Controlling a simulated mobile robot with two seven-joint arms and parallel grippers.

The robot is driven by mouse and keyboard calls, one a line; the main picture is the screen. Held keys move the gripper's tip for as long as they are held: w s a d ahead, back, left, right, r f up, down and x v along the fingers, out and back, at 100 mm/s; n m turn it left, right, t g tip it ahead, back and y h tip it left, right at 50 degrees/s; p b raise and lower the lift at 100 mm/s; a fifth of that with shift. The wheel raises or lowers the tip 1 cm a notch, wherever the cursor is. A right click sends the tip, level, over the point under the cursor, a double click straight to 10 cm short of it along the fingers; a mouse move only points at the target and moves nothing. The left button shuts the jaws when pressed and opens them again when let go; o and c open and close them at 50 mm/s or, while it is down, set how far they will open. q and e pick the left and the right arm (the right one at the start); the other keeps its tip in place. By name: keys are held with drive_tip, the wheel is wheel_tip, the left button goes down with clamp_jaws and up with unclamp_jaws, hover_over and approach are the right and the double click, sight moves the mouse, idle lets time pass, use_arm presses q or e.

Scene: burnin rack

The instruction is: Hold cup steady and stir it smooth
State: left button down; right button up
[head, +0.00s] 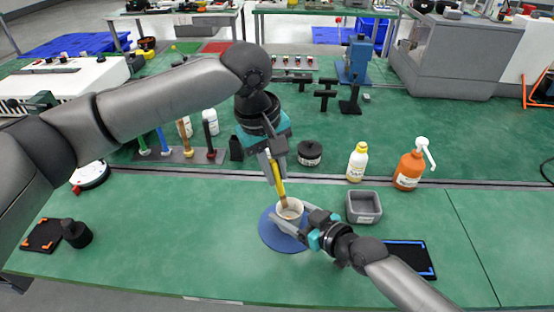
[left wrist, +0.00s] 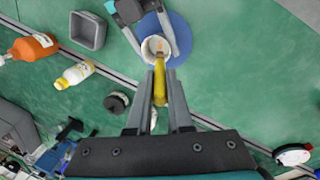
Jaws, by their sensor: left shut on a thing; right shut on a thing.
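A small pale cup (head: 290,209) stands on a round blue mat (head: 270,236) on the green bench. My right gripper (head: 284,219) is shut on the cup from its lower right side, one finger on each side of the wall. My left gripper (head: 272,166) is above the cup and is shut on a yellow-handled stirring tool (head: 279,181). The tool's lower end reaches into the cup. In the left wrist view the cup (left wrist: 147,48) shows beyond the yellow handle (left wrist: 159,85), with brownish content inside. How mixed the content is cannot be told.
A grey square bin (head: 363,207) stands just right of the cup. A tool rack (head: 178,155) is back left.

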sight(282, 194)
use_arm(q)
drive_tip(key=shift+x, duration=3.25)
drive_tip(key=shift+s, duration=0.1)
